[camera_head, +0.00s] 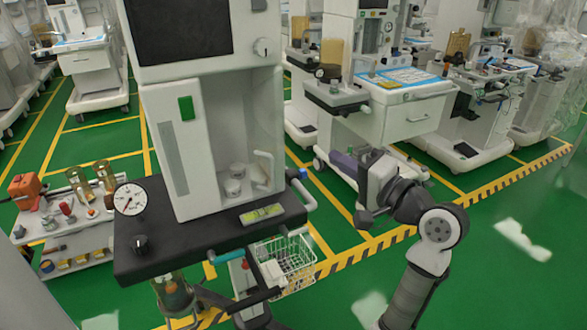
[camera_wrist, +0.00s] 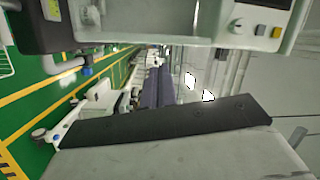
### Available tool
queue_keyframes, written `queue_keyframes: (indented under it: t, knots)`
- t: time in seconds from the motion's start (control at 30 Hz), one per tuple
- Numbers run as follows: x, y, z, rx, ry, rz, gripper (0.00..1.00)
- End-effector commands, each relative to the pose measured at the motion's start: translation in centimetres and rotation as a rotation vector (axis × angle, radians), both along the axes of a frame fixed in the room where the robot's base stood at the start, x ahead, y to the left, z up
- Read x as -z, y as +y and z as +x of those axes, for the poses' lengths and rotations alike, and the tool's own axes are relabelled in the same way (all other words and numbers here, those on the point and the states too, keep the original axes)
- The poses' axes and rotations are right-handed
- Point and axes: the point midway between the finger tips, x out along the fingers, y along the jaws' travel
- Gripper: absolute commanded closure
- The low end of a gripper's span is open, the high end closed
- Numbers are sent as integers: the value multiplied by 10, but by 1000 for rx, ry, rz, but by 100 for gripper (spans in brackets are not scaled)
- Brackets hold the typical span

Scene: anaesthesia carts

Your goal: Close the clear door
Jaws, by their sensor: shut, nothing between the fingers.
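The nearest cart (camera_head: 205,60) has a tall white body with an open-fronted bay on its right half. Two small white canisters (camera_head: 234,180) stand inside the bay. A pale panel (camera_head: 264,120) lies along the bay's right side; I cannot tell if it is the clear door or the bay wall, and no door outline is distinct. My gripper (camera_head: 340,163), with purple fingers, is right of this cart, apart from it, and shut with nothing held. The purple fingers (camera_wrist: 158,86) also show in the wrist view.
A black shelf (camera_head: 210,235) with a gauge and a green-yellow item juts out below the bay. A wire basket (camera_head: 288,262) hangs under it. A second cart with a drawer (camera_head: 410,115) stands behind my gripper. Green floor is open at the right.

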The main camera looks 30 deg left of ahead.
Motion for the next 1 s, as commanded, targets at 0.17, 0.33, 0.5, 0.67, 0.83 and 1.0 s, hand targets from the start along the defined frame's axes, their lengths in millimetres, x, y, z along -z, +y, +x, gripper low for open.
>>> queue_keyframes:
  t: [0.17, 0.33, 0.5, 0.67, 0.83, 1.0]
  knots:
    - [10, -42, -24, -198, 218, -16, 100]
    - [16, -59, -36, -277, 289, -31, 100]
    - [16, -45, -38, -289, 295, -34, 100]
    - [15, -13, -39, -290, 295, -33, 100]
    - [15, 25, -40, -289, 294, -33, 100]
    - [16, 51, -50, -287, 291, -34, 100]
